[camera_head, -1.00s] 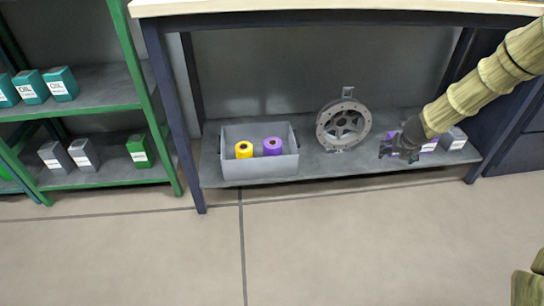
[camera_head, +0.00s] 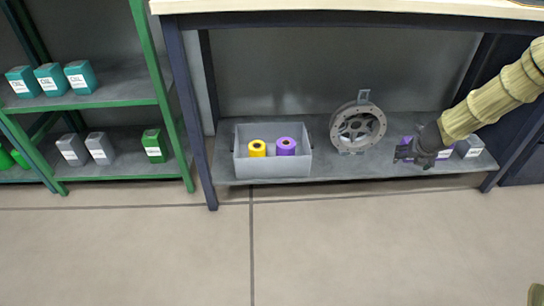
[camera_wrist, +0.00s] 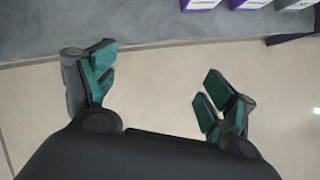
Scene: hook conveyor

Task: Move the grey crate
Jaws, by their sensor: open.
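The grey crate (camera_head: 272,169) stands upright on the low grey shelf under the workbench, toward its left end. A yellow roll (camera_head: 257,148) and a purple roll (camera_head: 286,146) are inside it. My gripper (camera_head: 402,156) is at the right part of the same shelf, in front of the boxes there and well to the right of the crate. In the wrist view my gripper (camera_wrist: 158,88) has its green-padded fingers spread apart with nothing between them. The crate is not in the wrist view.
A grey wheel-shaped part (camera_head: 358,127) on a stand sits between the crate and my gripper. Purple and grey boxes (camera_head: 470,146) stand at the shelf's right end. A green rack (camera_head: 162,95) with boxes is at left. The bench leg (camera_head: 191,110) is left of the crate. The floor in front is clear.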

